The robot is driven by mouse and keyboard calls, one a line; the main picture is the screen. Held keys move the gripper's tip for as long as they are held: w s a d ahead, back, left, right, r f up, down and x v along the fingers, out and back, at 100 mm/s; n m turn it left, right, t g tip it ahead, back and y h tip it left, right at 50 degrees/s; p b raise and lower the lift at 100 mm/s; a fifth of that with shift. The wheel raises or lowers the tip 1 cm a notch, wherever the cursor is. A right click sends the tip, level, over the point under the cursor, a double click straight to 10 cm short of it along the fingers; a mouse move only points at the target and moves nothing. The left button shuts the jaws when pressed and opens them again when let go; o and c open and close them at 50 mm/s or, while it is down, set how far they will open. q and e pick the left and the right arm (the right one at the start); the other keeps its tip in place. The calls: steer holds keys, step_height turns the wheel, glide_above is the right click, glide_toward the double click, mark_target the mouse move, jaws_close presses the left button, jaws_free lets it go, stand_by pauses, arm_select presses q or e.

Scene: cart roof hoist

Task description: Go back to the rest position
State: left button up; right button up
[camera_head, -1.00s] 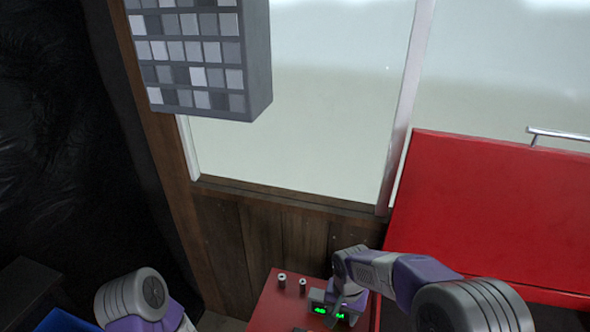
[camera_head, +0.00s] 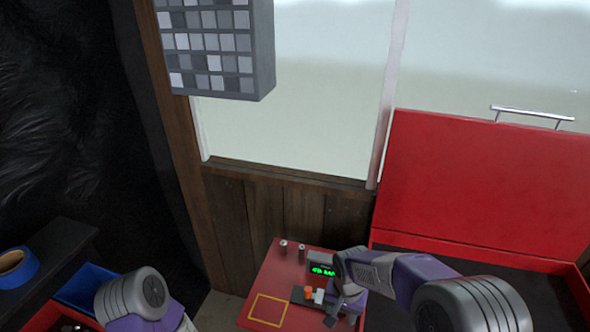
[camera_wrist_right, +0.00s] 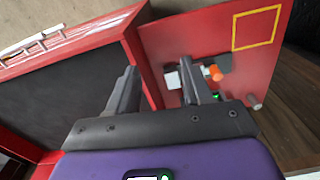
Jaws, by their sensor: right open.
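My right gripper (camera_head: 338,312) is at the lower middle of the head view, over a red tabletop (camera_head: 267,277). A small box with a green display (camera_head: 322,270) stands behind the gripper. Of my left arm only a rounded link shows at the lower left; its gripper is out of frame.
A red chest with its lid (camera_head: 485,180) raised stands at the right; its dark inside shows. Two small metal cylinders (camera_head: 283,246) stand at the table's back. A yellow square outline (camera_head: 268,310) marks the tabletop. A blue bin (camera_head: 85,288) and blue tape roll (camera_head: 18,268) are left.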

step_height(320, 180, down, 10)
steer(key=s+f+n+y, duration=0.1)
steer(key=s, duration=0.1)
steer(key=s+a+f+y, duration=0.2)
steer(key=s+f+y, duration=0.1)
steer(key=s+f, duration=0.9)
arm_select(q)
step_height(320, 180, down, 14)
steer(key=b, duration=1.3)
steer(key=shift+w+b, duration=0.4)
steer(key=shift+w, duration=0.05)
arm_select(e)
step_height(320, 180, down, 13)
steer(key=shift+s+n, duration=0.3)
steer(key=shift+s, duration=0.05)
